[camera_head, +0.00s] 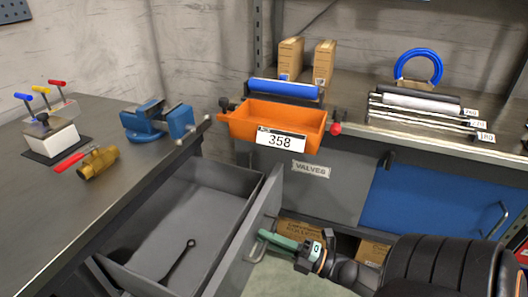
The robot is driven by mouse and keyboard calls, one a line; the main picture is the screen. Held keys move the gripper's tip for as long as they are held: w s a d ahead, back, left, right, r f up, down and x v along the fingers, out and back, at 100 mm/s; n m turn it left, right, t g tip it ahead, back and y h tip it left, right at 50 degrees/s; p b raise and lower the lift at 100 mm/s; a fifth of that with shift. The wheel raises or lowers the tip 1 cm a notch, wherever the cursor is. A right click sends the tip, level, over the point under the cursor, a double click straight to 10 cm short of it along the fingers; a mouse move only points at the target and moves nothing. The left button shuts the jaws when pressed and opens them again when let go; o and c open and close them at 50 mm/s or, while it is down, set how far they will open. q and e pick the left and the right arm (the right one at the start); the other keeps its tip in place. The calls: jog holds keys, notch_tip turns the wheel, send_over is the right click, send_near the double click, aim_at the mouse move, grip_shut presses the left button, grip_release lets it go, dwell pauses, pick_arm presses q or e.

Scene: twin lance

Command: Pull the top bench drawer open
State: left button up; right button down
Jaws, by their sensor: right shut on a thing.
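The grey top bench drawer (188,222) is pulled out from under the left workbench, and its inside shows. A dark wrench lies on its floor. The drawer's front panel (247,225) stands at its right side, with a pale bar handle (256,250) on the outer face. My right gripper (268,240), with green fingers, is shut on the handle. The fingertips partly cover the handle. My left gripper is not in view.
The left workbench (112,215) carries a blue vise (157,121), a brass valve (98,162) and a lever block. An orange bin (276,122) labelled 358 sits above the drawer's far end. Cardboard boxes (299,231) lie low behind my right gripper.

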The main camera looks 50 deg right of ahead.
jog(key=c, duration=1.2)
grip_release()
jog(key=shift+o, duration=0.2)
jog(key=v, duration=1.2)
jog(key=shift+s, duration=0.25)
jog(key=shift+d, duration=0.1)
